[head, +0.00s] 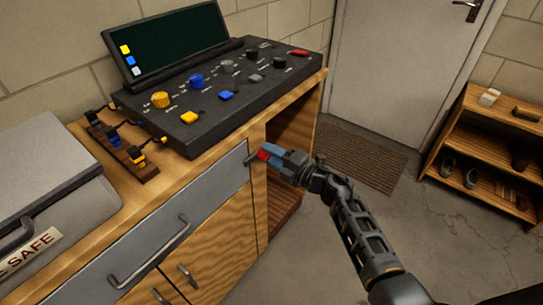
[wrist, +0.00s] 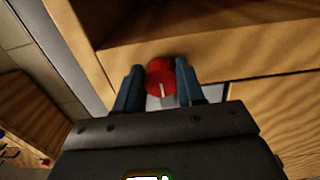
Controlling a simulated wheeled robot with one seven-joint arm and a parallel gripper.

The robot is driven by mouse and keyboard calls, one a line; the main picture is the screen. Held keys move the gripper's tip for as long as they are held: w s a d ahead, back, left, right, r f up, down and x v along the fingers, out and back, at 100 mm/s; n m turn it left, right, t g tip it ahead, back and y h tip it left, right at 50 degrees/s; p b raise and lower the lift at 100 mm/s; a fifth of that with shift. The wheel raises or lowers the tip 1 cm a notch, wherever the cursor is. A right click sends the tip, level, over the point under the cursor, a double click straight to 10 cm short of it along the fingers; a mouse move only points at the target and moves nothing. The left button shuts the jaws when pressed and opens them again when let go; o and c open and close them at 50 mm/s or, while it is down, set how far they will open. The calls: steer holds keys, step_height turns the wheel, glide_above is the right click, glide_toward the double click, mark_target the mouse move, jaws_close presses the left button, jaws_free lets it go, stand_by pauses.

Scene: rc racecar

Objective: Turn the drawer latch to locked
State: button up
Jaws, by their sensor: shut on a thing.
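The drawer latch is a red round knob (wrist: 160,72) with a pale pointer mark, seen in the wrist view between my two fingers. It also shows as a small red patch in the head view (head: 263,155), at the right end of the grey drawer front (head: 205,190). My gripper (wrist: 158,88) is shut on the knob, with a blue-grey finger on each side. In the head view my gripper (head: 268,155) reaches the cabinet from the right. The pale mark points toward the bottom of the wrist view. The drawer looks closed.
A black control console (head: 225,90) with coloured knobs and a screen (head: 165,45) stands on the wooden cabinet. A grey safe case (head: 50,190) is at left. An open cubby is behind my gripper.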

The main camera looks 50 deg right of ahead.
steer(key=shift+f, duration=0.1)
steer(key=o, duration=1)
steer(key=shift+o, duration=0.2)
steer(key=shift+s, duration=0.1)
steer(key=s, duration=0.7)
steer(key=shift+s, duration=0.35)
steer(key=shift+d, duration=0.1)
steer(key=s+a+r+m+g, duration=0.1)
steer(key=s+a+r+m, duration=0.3)
steer(key=s+a+m, duration=0.2)
steer(key=s+a+r+m+g, duration=0.1)
steer(key=s+a+r+m, duration=0.4)
steer(key=s+a, duration=0.4)
steer(key=s+a+r+m+g, duration=0.1)
steer(key=s+a+r+m, duration=0.4)
steer(key=s, duration=0.9)
steer(key=a+m, duration=0.2)
steer(key=a, duration=0.1)
steer(key=shift+s+a+r+m+h, duration=0.15)
steer(key=shift+a+r+m+h, duration=0.1)
steer(key=shift+a+m+h, duration=0.1)
